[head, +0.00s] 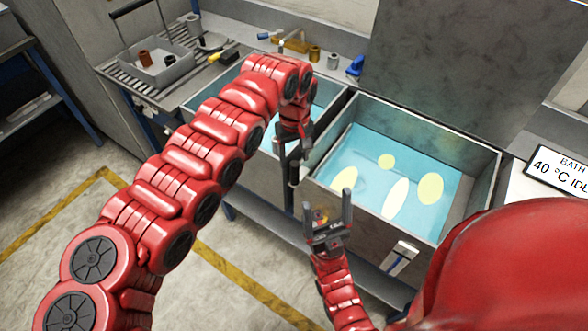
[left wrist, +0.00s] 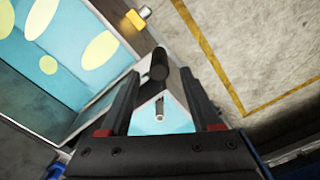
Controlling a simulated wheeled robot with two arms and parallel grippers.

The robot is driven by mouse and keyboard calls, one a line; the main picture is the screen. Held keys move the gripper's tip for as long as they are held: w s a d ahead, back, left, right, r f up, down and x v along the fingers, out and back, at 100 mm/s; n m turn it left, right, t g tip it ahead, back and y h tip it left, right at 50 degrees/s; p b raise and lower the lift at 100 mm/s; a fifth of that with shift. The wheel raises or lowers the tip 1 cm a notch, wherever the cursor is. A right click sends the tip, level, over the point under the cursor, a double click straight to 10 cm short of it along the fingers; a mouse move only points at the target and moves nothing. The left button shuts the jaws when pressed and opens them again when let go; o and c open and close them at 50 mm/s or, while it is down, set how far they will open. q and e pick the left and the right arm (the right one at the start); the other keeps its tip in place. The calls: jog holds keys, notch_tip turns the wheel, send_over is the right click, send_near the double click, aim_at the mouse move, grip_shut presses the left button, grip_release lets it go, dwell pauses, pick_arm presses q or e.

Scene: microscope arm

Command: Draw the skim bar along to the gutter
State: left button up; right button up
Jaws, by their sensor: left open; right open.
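My left gripper (head: 290,200) is open and points down at the front end of the wall between the two basins. In the left wrist view, a dark cylinder (left wrist: 160,64), possibly the skim bar's handle, shows between the open fingers with space either side. A short metal peg (left wrist: 159,114) shows below it. The right basin (head: 480,165) holds blue water with several yellow and pale oval patches (head: 430,188). I cannot make out the skim bar's full length or which part is the gutter. My right gripper (head: 330,212) is open, fingers up, before the right basin's front wall.
The left basin (head: 325,112) also holds blue water. A grey tray (head: 160,70) stands on the slatted drainer at back left. A tall grey panel (head: 465,60) rises behind the right basin. A bath sign (head: 560,168) stands at right. The floor in front is clear.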

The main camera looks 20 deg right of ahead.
aim_at(295, 174)
pick_arm(q)
notch_tip(295, 174, down, 7)
jog(key=shift+d+r+p, duration=0.1)
jog(key=shift+d+p, duration=0.05)
jog(key=shift+p, duration=0.65)
jog(key=shift+f, duration=0.8)
grip_shut()
